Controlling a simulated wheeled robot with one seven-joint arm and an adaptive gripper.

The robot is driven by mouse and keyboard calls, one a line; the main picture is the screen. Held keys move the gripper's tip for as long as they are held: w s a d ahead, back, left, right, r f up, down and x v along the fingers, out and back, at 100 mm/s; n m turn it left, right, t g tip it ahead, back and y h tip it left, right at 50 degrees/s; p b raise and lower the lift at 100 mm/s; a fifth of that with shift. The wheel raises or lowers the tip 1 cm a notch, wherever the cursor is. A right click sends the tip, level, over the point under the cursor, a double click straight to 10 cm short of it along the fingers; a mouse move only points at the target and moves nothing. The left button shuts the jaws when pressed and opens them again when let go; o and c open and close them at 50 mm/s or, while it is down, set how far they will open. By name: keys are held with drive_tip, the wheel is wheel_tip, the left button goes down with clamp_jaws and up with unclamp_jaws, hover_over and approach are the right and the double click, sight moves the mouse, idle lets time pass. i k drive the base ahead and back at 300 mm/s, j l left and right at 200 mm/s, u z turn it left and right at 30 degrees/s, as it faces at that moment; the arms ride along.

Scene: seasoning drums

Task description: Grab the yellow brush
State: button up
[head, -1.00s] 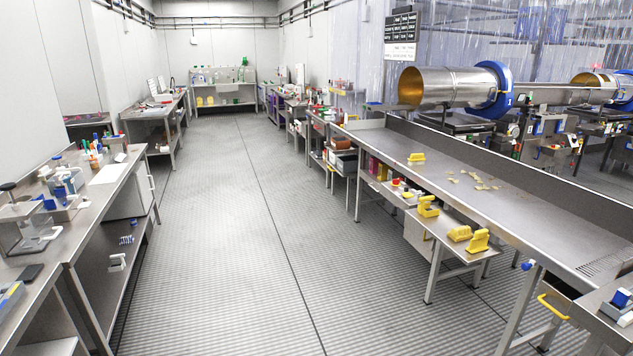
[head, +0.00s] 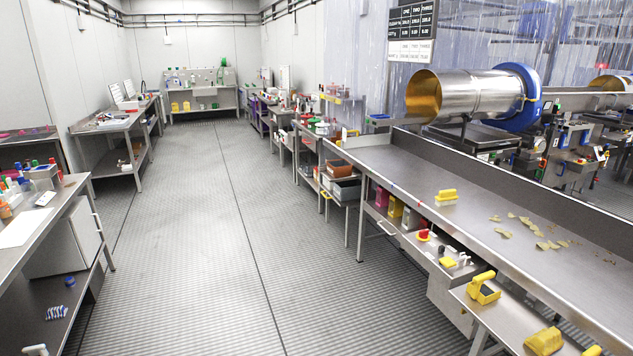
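A yellow brush (head: 446,197) with pale bristles stands on the long steel table (head: 400,180) at the right, near its left edge. Other yellow items lie on the lower side shelf: a yellow handled tool (head: 483,288) and a yellow block (head: 543,341). Whether these are also brushes I cannot tell for sure. My gripper is not in view.
Beige chips (head: 540,236) are scattered on the steel table right of the brush. A metal drum (head: 470,95) stands behind the table. A workbench (head: 45,215) runs along the left. The striped floor aisle (head: 210,230) between them is clear.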

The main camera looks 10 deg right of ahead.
sight(444, 198)
drive_tip(key=i+z, duration=0.1)
drive_tip(key=i, duration=0.9)
drive_tip(key=i+j, duration=0.2)
drive_tip(key=i, duration=0.8)
drive_tip(key=i+z, duration=0.4)
drive_tip(key=i+j+z, duration=0.2)
drive_tip(key=z, duration=0.25)
drive_tip(key=i+j+z, duration=0.6)
drive_tip(key=z, duration=0.25)
drive_tip(key=i+j+z, duration=0.15)
drive_tip(key=j+z, duration=0.25)
drive_tip(key=i+j+z, duration=0.15)
drive_tip(key=j+z, duration=0.3)
drive_tip(key=j, duration=0.4)
drive_tip(key=j+z, duration=0.5)
drive_tip(key=j, duration=0.3)
